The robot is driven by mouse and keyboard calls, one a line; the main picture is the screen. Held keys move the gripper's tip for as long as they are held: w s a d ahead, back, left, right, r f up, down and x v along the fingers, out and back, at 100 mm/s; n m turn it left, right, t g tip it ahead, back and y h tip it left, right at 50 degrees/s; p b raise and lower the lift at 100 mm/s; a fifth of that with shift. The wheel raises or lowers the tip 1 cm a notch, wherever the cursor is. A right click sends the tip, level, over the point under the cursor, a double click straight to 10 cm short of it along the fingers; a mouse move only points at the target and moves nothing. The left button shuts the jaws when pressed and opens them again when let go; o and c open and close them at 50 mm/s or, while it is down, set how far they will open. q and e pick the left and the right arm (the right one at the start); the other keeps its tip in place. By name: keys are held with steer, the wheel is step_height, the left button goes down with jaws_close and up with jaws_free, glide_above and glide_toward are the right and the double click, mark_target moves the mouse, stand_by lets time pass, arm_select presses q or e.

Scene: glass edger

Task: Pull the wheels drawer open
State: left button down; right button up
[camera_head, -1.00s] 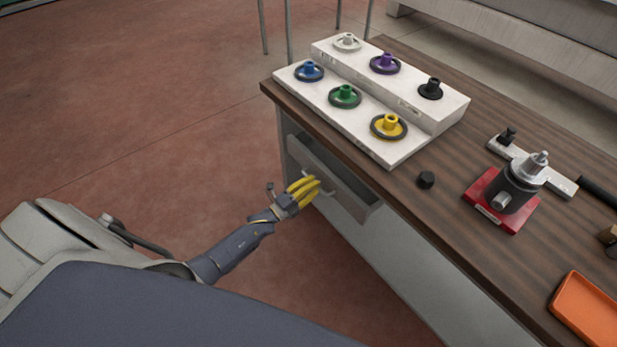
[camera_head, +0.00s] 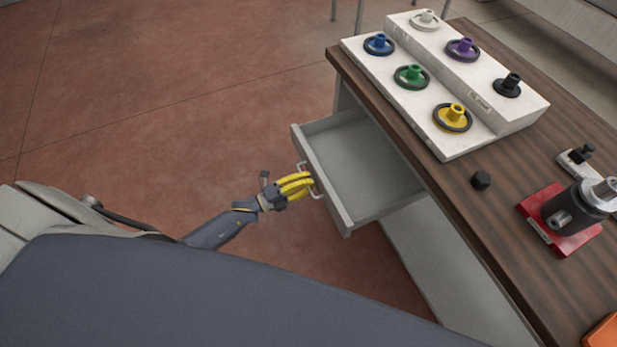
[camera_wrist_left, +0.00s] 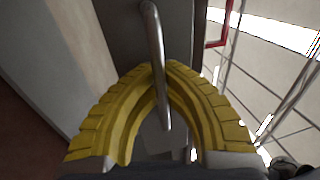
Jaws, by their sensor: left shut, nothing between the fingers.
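The grey wheels drawer (camera_head: 325,182) stands well out from under the wooden bench top in the head view, and the part of its inside that shows looks empty. Its metal handle (camera_head: 302,167) sits on the drawer front. My left gripper (camera_head: 309,181), with yellow fingers, is at this handle. In the left wrist view, the yellow fingers (camera_wrist_left: 163,72) are closed together at the tips, with the handle bar (camera_wrist_left: 153,40) crossing them; I cannot tell whether they touch it. My right gripper is not in view.
On the bench (camera_head: 500,210) stands a white stepped rack (camera_head: 445,145) with several coloured wheels. A dark knob (camera_head: 481,180) and a red-based device (camera_head: 560,222) are to its right. The red floor left of the drawer is clear.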

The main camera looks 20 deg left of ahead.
arm_select(q)
steer(key=c, duration=1.5)
jaws_free()
steer(key=shift+f, duration=0.1)
steer(key=shift+s+a, duration=0.1)
steer(key=v, duration=1.9)
steer(key=shift+s+a, duration=0.15)
steer(key=shift+a, duration=0.15)
stand_by(0.4)
steer(key=v, duration=1.2)
stand_by(0.4)
